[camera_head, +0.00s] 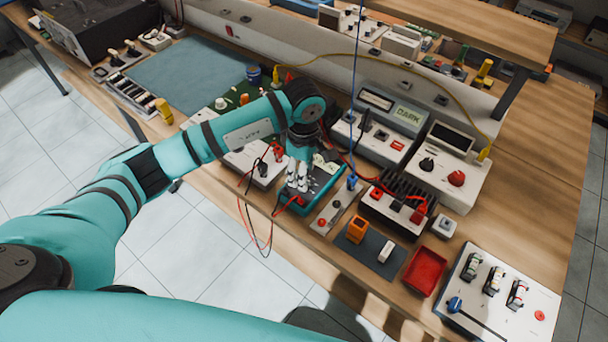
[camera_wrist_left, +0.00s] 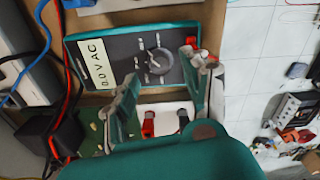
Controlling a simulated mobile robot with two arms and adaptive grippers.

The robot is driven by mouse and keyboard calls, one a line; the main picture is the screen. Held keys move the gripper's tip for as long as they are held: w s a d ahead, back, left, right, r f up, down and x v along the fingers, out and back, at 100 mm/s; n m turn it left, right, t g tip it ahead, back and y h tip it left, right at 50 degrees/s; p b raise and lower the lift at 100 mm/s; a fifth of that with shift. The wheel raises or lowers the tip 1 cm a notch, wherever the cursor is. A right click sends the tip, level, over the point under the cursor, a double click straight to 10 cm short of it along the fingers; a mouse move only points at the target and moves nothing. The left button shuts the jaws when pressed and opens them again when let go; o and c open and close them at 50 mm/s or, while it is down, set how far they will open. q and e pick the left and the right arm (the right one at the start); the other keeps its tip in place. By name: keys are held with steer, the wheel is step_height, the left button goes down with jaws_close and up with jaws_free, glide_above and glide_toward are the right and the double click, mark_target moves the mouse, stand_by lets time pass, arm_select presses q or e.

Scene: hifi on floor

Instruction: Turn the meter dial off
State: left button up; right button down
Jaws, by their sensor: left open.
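The meter (camera_wrist_left: 110,45) is a teal-cased box with a dark face, at the upper middle of the left wrist view. Its display (camera_wrist_left: 95,65) reads "0.0 V AC", turned sideways. The round dial (camera_wrist_left: 158,60) has a pointer knob and marks around it. In the head view the meter (camera_head: 322,190) is partly hidden behind my gripper. My left gripper (camera_wrist_left: 160,68) is open, its fingers on either side of the dial in the picture; I cannot tell if they touch it. It also shows over the meter in the head view (camera_head: 297,182). My right gripper is out of view.
Red and black leads (camera_head: 262,235) hang off the bench's front edge beside the meter. Right of it stand a finned black unit (camera_head: 398,197), an orange block (camera_head: 357,229) and a red tray (camera_head: 425,271). A "DARK" instrument (camera_head: 385,115) stands behind.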

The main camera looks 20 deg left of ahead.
arm_select(q)
steer(key=shift+f, duration=1.75)
jaws_close()
